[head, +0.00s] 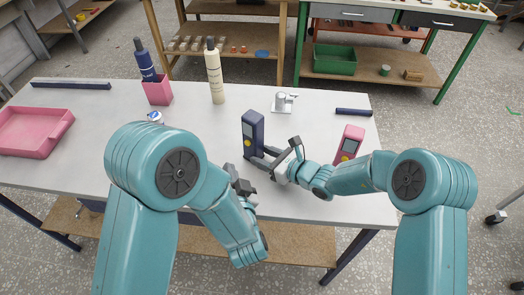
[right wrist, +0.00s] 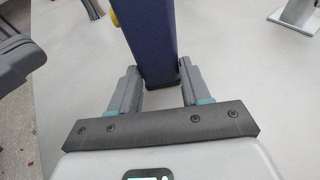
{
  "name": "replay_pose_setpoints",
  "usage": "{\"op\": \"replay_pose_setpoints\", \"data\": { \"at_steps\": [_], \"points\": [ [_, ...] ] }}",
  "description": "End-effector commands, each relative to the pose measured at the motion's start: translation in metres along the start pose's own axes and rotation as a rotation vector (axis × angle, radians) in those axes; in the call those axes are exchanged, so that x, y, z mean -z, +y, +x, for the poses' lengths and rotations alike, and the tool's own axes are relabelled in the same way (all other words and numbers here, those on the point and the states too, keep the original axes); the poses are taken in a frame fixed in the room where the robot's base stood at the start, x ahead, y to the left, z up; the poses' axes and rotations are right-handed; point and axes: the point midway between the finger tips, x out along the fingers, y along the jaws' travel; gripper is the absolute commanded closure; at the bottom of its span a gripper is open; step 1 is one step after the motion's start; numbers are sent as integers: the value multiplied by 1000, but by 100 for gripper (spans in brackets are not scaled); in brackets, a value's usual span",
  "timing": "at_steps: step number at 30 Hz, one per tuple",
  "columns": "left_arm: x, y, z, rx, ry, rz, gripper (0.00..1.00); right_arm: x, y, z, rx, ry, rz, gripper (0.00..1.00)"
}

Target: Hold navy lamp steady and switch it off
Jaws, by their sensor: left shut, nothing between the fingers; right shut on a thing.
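The navy lamp (head: 252,128) stands upright on the white table, with a yellow spot low on its front. My right gripper (head: 264,158) is shut on its lower part from the right. In the right wrist view the navy body (right wrist: 148,40) sits between the two fingers, and a bit of yellow shows at its left edge. My left gripper (head: 239,182) is shut and empty, in front of the lamp near the table's front edge and apart from it. Part of a dark grey gripper also shows at the left of the right wrist view.
A pink lamp-like device (head: 347,145) stands to the right, near my right forearm. A small white stand (head: 283,103) and a dark bar (head: 353,112) lie behind. A cream bottle (head: 215,75), a pink cup (head: 157,92) with a navy bottle and a pink tray (head: 35,130) are left.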

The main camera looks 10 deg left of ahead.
Motion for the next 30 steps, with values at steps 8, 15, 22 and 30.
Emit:
{"op": "replay_pose_setpoints", "data": {
  "at_steps": [8, 15, 22, 30],
  "points": [
    [0, 0, 0, 0, 0, 0, 100, 0, 0, 0, 0, -1, 0, 23],
    [0, 0, 0, -1, 0, 0, 100, 0, 0, -2, 1, 0, 0, 23],
    [0, 0, 0, -1, 0, 1, 100, -1, -2, -37, 4, -1, 1, 23],
    [0, 0, 0, -1, 0, 0, 100, 0, -1, -97, 4, 0, 1, 23]
  ]
}}
